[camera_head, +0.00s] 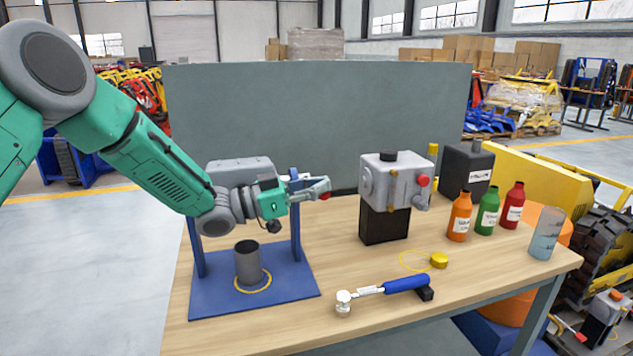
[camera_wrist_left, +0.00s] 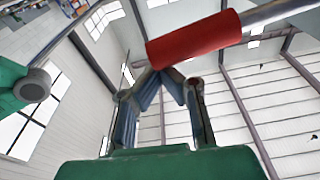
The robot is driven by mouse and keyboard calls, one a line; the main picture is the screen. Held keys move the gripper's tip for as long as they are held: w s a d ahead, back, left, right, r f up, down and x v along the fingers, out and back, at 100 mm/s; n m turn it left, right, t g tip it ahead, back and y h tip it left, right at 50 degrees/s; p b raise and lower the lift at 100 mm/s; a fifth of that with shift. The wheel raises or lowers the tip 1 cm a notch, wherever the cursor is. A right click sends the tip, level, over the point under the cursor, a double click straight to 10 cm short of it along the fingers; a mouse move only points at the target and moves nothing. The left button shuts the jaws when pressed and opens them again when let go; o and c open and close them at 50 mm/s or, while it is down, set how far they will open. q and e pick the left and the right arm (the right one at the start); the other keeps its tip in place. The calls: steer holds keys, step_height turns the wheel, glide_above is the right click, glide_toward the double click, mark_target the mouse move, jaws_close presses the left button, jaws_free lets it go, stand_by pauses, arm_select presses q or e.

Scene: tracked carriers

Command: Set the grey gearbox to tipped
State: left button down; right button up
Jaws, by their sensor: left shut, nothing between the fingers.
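A grey gearbox-like housing (camera_head: 238,171) sits between the posts of a blue stand (camera_head: 205,300), partly hidden by my left arm. Its tilt is hard to tell. A second grey housing (camera_head: 392,182) with a black cap and red knob stands upright on a black block. My left gripper (camera_head: 326,188) is shut and empty, at the right of the blue stand. In the left wrist view, a red handle grip (camera_wrist_left: 195,38) on a metal rod crosses just beyond the fingertips; whether they touch it is unclear. My right gripper is out of view.
A grey cup (camera_head: 248,264) stands in a yellow ring on the stand's base. A blue-handled tool (camera_head: 405,284), a yellow cap (camera_head: 439,260), several bottles (camera_head: 487,212) and a clear beaker (camera_head: 546,235) are on the table. A grey panel (camera_head: 320,110) stands behind.

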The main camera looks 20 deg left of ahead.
arm_select(q)
step_height(320, 180, down, 10)
steer(key=m+g+b, duration=0.1)
steer(key=m+b, duration=0.7)
steer(key=shift+r+g+h, duration=0.15)
steer(key=shift+g+h, duration=0.15)
steer(key=shift+s, duration=0.1)
